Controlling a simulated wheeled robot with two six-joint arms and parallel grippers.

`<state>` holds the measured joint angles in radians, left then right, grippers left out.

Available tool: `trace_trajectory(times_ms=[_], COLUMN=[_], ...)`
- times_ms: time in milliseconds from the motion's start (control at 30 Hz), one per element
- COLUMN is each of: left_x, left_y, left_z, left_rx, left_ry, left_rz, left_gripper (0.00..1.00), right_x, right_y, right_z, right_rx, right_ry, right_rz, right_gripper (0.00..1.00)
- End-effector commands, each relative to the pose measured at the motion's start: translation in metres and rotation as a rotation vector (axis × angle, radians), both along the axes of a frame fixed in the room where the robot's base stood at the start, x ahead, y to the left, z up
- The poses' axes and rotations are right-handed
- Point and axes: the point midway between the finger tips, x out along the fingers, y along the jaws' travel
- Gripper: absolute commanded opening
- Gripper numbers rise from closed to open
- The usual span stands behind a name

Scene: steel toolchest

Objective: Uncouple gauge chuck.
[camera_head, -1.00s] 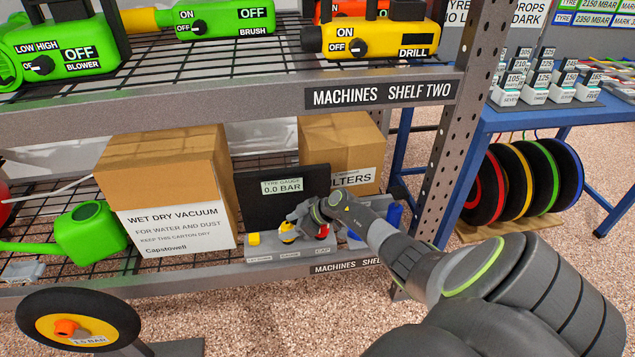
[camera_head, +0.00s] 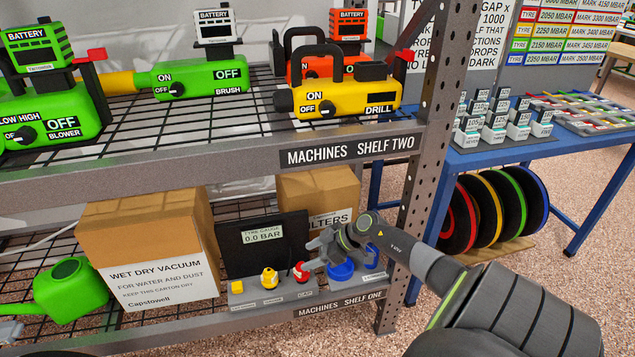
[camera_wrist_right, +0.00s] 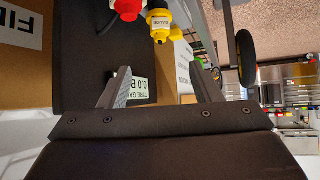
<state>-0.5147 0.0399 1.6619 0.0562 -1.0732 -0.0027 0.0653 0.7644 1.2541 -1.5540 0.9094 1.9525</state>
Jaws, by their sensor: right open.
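The yellow gauge chuck (camera_head: 269,278) stands on the grey holder strip (camera_head: 262,297) on shelf one, below the black tyre gauge panel (camera_head: 262,262), whose display reads 0.0 BAR. In the right wrist view the yellow chuck (camera_wrist_right: 160,24), with its GAUGE label, is ahead of the fingertips and apart from them. A red fitting (camera_head: 300,272) stands just right of it. My right gripper (camera_head: 314,249) is open and empty, above and to the right of the chuck; its spread fingers (camera_wrist_right: 160,80) show in the wrist view. My left gripper is out of view.
The vacuum carton (camera_head: 150,245) and filters carton (camera_head: 325,190) flank the panel. Shelf two (camera_head: 220,150) is overhead, and a perforated post (camera_head: 420,190) stands right.

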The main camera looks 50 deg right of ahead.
Motion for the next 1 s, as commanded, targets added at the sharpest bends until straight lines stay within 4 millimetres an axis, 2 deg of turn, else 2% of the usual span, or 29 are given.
trace_trajectory(times_ms=[200,1000], left_x=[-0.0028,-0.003], left_y=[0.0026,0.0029], left_z=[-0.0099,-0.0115], left_rx=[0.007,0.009], left_ry=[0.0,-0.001], left_rz=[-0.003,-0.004], left_gripper=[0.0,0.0], right_x=[-0.0096,-0.0107], right_y=[-0.0068,-0.0075], right_z=[0.0105,0.0109], right_rx=[0.0,0.001], right_ry=[0.0,0.0], right_rz=[0.0,0.001], right_gripper=[0.58,0.58])
